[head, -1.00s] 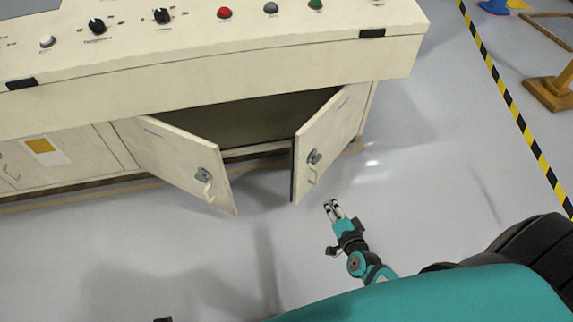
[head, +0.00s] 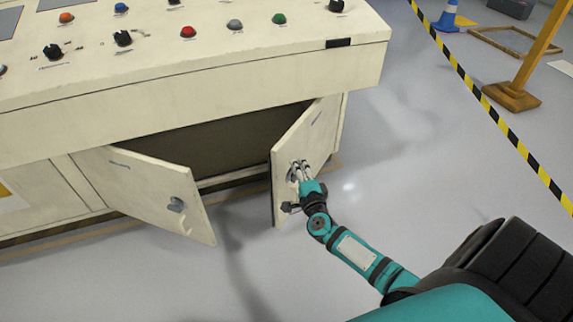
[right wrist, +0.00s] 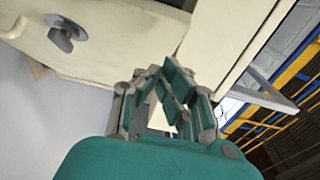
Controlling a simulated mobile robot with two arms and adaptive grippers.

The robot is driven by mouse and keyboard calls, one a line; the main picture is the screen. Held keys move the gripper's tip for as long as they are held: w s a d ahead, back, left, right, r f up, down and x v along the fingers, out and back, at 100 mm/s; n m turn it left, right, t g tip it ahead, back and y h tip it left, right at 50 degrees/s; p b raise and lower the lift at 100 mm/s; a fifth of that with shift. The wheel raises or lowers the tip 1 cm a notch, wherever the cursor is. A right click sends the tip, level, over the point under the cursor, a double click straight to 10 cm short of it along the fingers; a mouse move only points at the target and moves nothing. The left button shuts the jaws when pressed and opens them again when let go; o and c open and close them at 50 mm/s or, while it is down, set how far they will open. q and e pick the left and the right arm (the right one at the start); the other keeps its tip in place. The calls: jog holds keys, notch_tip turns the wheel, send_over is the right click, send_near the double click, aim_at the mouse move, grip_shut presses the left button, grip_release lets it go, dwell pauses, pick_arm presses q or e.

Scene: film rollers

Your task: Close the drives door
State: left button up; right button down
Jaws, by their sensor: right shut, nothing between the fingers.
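The cream cabinet under the console has two doors standing ajar. In the head view the left door (head: 150,190) swings outward with a grey handle (head: 176,205) near its free edge. The right door (head: 318,140) also stands open; its handle (head: 292,172) is partly hidden by my right gripper (head: 302,168). That gripper is shut and empty, its fingertips at the outer face of the right door; I cannot tell whether they touch. In the right wrist view the closed fingers (right wrist: 165,82) are before cream panels, with a grey handle (right wrist: 66,34) at upper left. My left gripper is not in view.
The dark cabinet opening (head: 220,135) lies between the doors. The console top (head: 200,60) overhangs them with knobs and buttons. Yellow-black tape (head: 487,105) and a wooden stand (head: 512,95) are at the right. Grey floor is clear before the cabinet.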

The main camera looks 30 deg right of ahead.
aim_at(282, 151)
jog(key=shift+w+a, duration=0.3)
jog(key=shift+w, duration=0.3)
jog(key=shift+w+a, duration=0.3)
jog(key=shift+w, duration=0.3)
jog(key=shift+w+a, duration=0.3)
jog(key=shift+w, duration=0.3)
jog(key=shift+w+a, duration=0.1)
